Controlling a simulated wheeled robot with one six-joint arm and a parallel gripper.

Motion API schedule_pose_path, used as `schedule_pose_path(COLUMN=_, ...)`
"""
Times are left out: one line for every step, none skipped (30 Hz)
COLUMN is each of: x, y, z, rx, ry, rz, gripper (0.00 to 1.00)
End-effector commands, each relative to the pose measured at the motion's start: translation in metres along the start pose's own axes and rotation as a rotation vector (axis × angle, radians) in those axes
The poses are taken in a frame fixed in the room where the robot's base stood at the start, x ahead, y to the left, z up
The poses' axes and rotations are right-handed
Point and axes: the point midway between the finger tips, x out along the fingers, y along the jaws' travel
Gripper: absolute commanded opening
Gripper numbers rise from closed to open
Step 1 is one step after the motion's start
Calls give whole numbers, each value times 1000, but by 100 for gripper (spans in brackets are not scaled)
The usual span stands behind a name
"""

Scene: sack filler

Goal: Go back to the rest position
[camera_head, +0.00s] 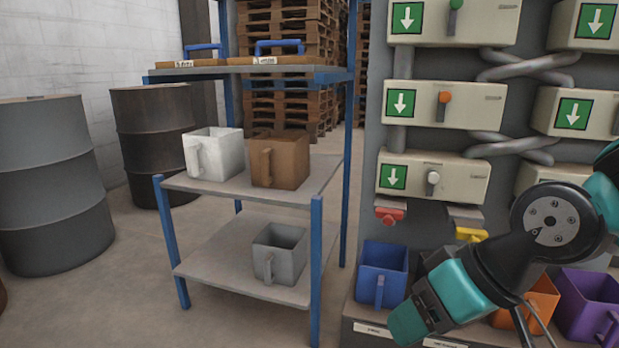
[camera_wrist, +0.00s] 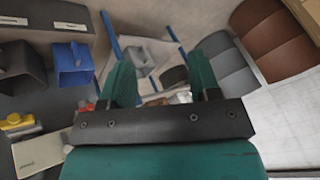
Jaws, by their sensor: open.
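My gripper (camera_wrist: 162,85) shows in the wrist view with its two green fingers apart and nothing between them. In the head view my teal and black arm reaches in from the right, in front of the machine, and its lower end hangs beside the blue bin (camera_head: 382,270). The fingertips are not clearly seen in the head view. The blue bin also shows at the upper left of the wrist view (camera_wrist: 73,62). An orange bin (camera_head: 540,300) is partly hidden behind my arm, and a purple bin (camera_head: 588,305) stands at the right edge.
A blue-framed shelf (camera_head: 318,250) holds a white bin (camera_head: 222,152), a brown bin (camera_head: 288,160) and a grey bin (camera_head: 280,250). The filler machine (camera_head: 440,108) has levers, red (camera_head: 390,215) and yellow (camera_head: 470,234) outlets. Drums (camera_head: 50,180) stand left. Floor (camera_head: 130,270) before them is clear.

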Motion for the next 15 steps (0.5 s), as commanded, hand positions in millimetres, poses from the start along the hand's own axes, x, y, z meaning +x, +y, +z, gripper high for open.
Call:
schedule_pose_path(x=-11, y=-11, z=12, rx=-31, ry=-52, rz=-3, gripper=57)
schedule_pose_path(x=-16, y=-15, z=20, rx=-45, ry=-88, rz=-3, gripper=57)
schedule_pose_path(x=-24, y=-21, z=31, rx=-64, ry=-133, rz=-2, gripper=57)
schedule_pose_path(x=-29, y=-25, z=39, rx=-78, ry=-166, rz=-1, gripper=57)
schedule_pose_path(x=-35, y=-28, z=46, rx=-91, ry=-198, rz=2, gripper=57)
schedule_pose_path(x=-43, y=-32, z=57, rx=-108, ry=-241, rz=6, gripper=57)
schedule_pose_path(x=-49, y=-35, z=65, rx=-121, ry=-273, rz=10, gripper=57)
schedule_pose_path(x=-60, y=-40, z=62, rx=-122, ry=-286, rz=11, gripper=57)
schedule_pose_path(x=-72, y=-44, z=54, rx=-116, ry=-285, rz=10, gripper=57)
schedule_pose_path(x=-78, y=-46, z=51, rx=-116, ry=-285, rz=10, gripper=57)
schedule_pose_path(x=-84, y=-48, z=48, rx=-115, ry=-285, rz=10, gripper=57)
schedule_pose_path(x=-93, y=-52, z=43, rx=-115, ry=-285, rz=10, gripper=57)
schedule_pose_path(x=-99, y=-54, z=40, rx=-115, ry=-284, rz=10, gripper=57)
schedule_pose_path(x=-106, y=-57, z=36, rx=-115, ry=-284, rz=9, gripper=57)
schedule_pose_path(x=-115, y=-61, z=32, rx=-115, ry=-284, rz=9, gripper=57)
